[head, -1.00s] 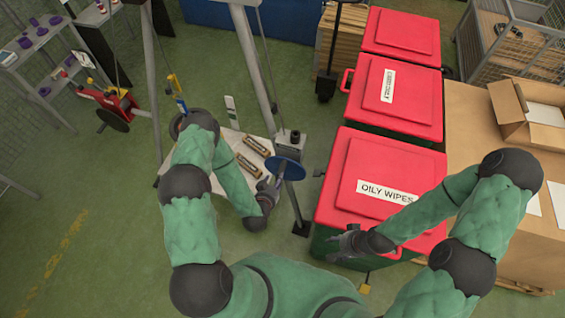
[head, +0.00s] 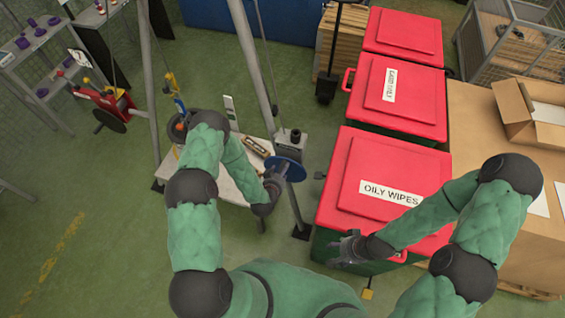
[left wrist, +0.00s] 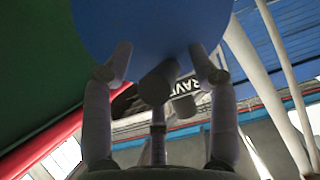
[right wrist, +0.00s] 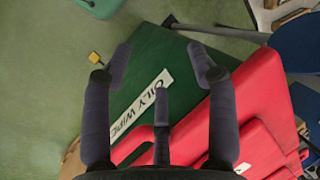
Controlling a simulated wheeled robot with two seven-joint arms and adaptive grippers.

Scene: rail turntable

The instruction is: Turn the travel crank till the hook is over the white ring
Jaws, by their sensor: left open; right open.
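The travel crank's blue disc (head: 291,170) is mounted on the frame's right leg. My left gripper (head: 275,186) is open right at the disc. In the left wrist view the disc (left wrist: 150,25) fills the top, and a grey crank handle (left wrist: 158,82) stands between the open fingers. I cannot tell whether they touch it. A yellow and blue piece (head: 176,92) hangs inside the frame and may carry the hook. I cannot make out the white ring; my left arm hides part of the platform. My right gripper (head: 347,249) is open and empty beside the front bin.
Red-lidded bins (head: 350,210) stand right of the crank. A pale platform (head: 233,190) lies under the frame, partly behind my left arm. A cardboard-topped pallet (head: 480,125) and a mesh cage (head: 510,45) are at right.

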